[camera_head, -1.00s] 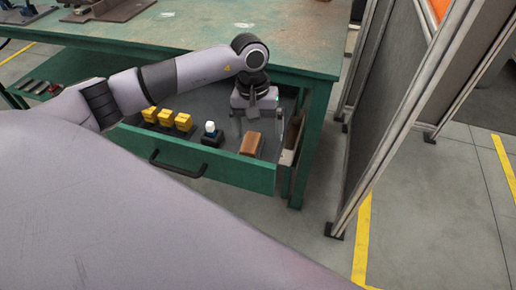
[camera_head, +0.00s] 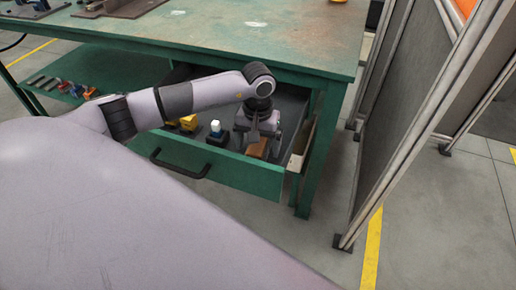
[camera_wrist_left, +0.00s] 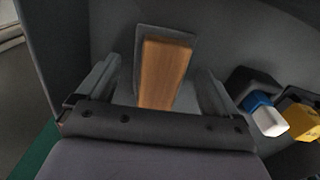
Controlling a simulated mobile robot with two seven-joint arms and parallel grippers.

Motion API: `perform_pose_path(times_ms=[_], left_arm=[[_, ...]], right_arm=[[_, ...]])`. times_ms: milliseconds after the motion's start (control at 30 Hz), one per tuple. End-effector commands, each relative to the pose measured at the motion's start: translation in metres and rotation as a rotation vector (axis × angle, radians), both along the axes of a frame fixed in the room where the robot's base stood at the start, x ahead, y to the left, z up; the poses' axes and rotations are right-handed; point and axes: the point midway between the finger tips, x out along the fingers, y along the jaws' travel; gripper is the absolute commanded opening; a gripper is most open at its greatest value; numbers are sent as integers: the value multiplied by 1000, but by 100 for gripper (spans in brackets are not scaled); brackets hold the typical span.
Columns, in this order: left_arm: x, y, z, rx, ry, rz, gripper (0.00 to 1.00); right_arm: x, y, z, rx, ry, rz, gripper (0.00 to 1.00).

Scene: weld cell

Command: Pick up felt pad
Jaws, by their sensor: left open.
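A brown, wood-coloured block (camera_head: 257,149), which I take to be the felt pad, lies in the open green drawer. My left gripper (camera_head: 257,142) is low over it, with the arm reaching in from the left, and hides part of it. In the left wrist view the block (camera_wrist_left: 163,72) sits on a dark grey base or recess, between the two spread fingers of my left gripper (camera_wrist_left: 158,82). The fingers stand apart from the block, one on each side. My right gripper is not in view.
The open drawer (camera_head: 233,172) has a black handle and hangs under a green workbench (camera_head: 215,35). A white-and-blue capped item (camera_head: 216,130) and yellow items (camera_head: 188,122) stand left of the block. A grey partition (camera_head: 395,130) stands right.

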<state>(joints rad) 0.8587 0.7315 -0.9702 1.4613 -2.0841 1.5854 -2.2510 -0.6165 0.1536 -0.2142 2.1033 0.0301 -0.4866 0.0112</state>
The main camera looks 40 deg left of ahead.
Motion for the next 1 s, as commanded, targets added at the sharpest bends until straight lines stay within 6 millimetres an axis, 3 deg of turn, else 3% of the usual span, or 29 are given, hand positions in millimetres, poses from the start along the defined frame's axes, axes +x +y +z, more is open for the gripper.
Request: perform_pose_path(times_ms=[133,300,333,767,1000], left_arm=[[0,0,0,0,0,0,90],[0,0,0,0,0,0,35],[0,0,0,0,0,0,32],[1,0,10,-1,-3,-1,32],[1,0,53,0,-6,0,32]], right_arm=[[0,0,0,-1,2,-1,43],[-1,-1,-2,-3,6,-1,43],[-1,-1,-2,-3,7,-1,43],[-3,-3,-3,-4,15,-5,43],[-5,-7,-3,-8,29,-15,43]])
